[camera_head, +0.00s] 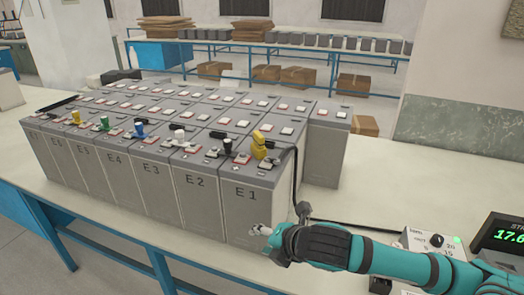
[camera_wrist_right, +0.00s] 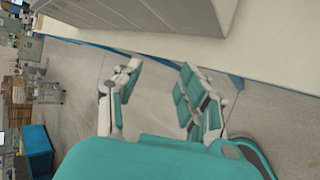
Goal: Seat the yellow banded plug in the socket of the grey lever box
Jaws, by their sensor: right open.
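My right gripper (camera_head: 266,237) is low in front of battery E1, over the table's front edge, in the head view. In the right wrist view the right gripper (camera_wrist_right: 160,75) has its fingers wide apart, with only floor between them. A yellow piece (camera_head: 259,146) stands on top of battery E1, with a black cable running down the battery's right side. I cannot tell whether it is the yellow banded plug. A pale grey box (camera_head: 432,243) with a dark knob and a green light sits at right, partly behind my right arm. No lever or socket on it can be made out. My left gripper is not in view.
Rows of grey batteries (camera_head: 205,202) fill the table's left and middle. Small coloured pieces stand on the front row. A display with green digits (camera_head: 501,236) is at far right. The pale tabletop (camera_head: 400,180) is clear behind my right arm, apart from the cable.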

